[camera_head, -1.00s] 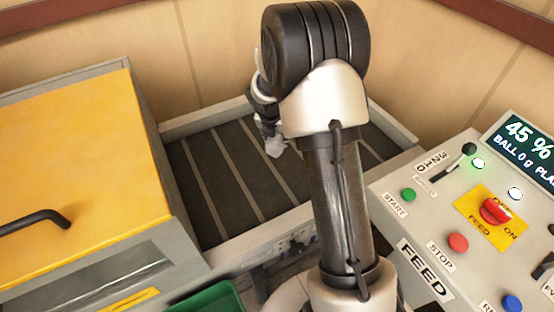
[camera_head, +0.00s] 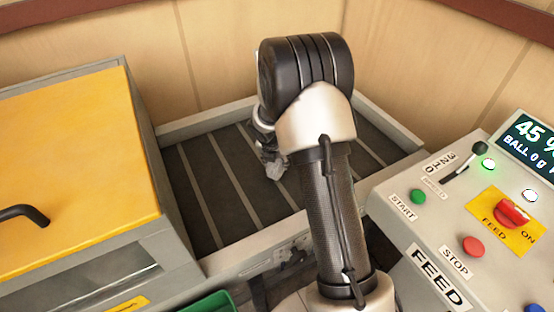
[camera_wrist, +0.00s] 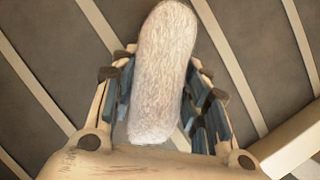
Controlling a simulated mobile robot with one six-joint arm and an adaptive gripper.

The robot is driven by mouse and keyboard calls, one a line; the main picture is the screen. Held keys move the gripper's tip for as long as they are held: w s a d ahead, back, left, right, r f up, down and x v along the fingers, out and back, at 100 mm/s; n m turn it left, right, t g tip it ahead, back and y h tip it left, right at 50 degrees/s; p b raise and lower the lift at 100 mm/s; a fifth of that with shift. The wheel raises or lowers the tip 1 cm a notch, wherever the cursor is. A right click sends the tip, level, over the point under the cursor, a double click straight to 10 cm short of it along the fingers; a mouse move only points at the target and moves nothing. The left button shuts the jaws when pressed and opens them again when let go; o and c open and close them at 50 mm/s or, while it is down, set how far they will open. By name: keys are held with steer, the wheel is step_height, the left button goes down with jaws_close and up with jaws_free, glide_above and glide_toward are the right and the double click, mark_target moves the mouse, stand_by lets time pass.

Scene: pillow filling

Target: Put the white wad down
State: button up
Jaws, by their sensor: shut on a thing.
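The white wad (camera_wrist: 163,70) fills the middle of the wrist view, a long, rounded, fuzzy bundle. My gripper (camera_wrist: 165,100) is shut on it, with blue-padded fingers along both its sides. In the head view a small pale grey part of the wad (camera_head: 275,169) shows below my wrist, over the dark slatted bed (camera_head: 207,185). My arm hides most of the gripper there. I cannot tell whether the wad touches the slats.
A machine with a yellow lid (camera_head: 75,150) and black handle stands at left. A control panel (camera_head: 405,232) with buttons, a red knob and a display is at right. A green bin (camera_head: 215,304) shows at the bottom. The bed has a raised grey rim.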

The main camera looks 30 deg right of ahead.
steer(key=shift+f, duration=0.6)
steer(key=o, duration=1.1)
steer(key=shift+o, duration=0.2)
steer(key=s+a+r+m+p, duration=0.3)
steer(key=s+r, duration=0.1)
steer(key=r, duration=0.7)
steer(key=s+a+r+m+p, duration=0.2)
steer(key=s+r+m, duration=0.15)
steer(key=r, duration=0.75)
steer(key=s+a+r+m+y, duration=0.1)
steer(key=s+a+r+m, duration=0.2)
steer(key=s+m, duration=0.4)
steer(key=s+a+r+m+y, duration=0.1)
steer(key=s+a+r+m, duration=0.3)
steer(key=s+m, duration=0.3)
steer(key=s+a+r+m+t+y, duration=0.1)
steer(key=s+a+r+m, duration=0.2)
steer(key=s+m, duration=0.4)
steer(key=s+a, duration=0.1)
steer(key=s, duration=0.4)
steer(key=shift+r, duration=0.3)
